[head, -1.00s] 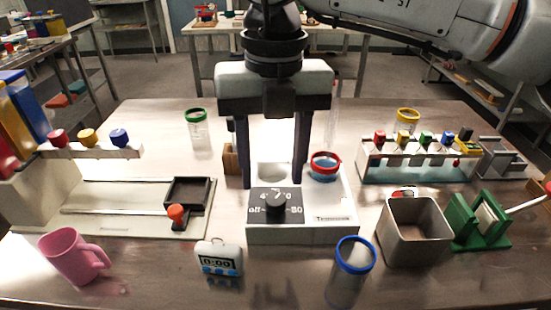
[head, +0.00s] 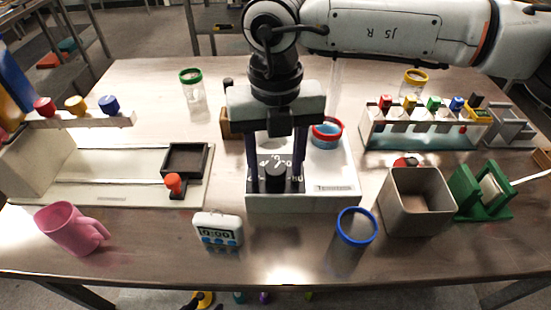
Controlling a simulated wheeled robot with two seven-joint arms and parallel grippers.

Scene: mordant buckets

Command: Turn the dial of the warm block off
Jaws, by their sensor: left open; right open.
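The warm block (head: 335,175) is a white box at the middle of the table. Its black dial (head: 275,177) sits on a dark panel with printed marks at its front left; the fingers cover part of the marks. The knob's exact pointing direction is hard to read now. My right gripper (head: 275,184) comes down from above, open, with one dark finger on each side of the dial. I cannot tell whether the fingers touch the knob. A red-rimmed blue bucket (head: 326,134) sits in the block's back right. My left gripper is not in view.
A timer (head: 218,232) and a blue-rimmed jar (head: 352,240) stand in front of the block. A grey square bin (head: 416,205) is to its right. A pink mug (head: 70,228) and a tray with an orange knob (head: 174,184) are to the left.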

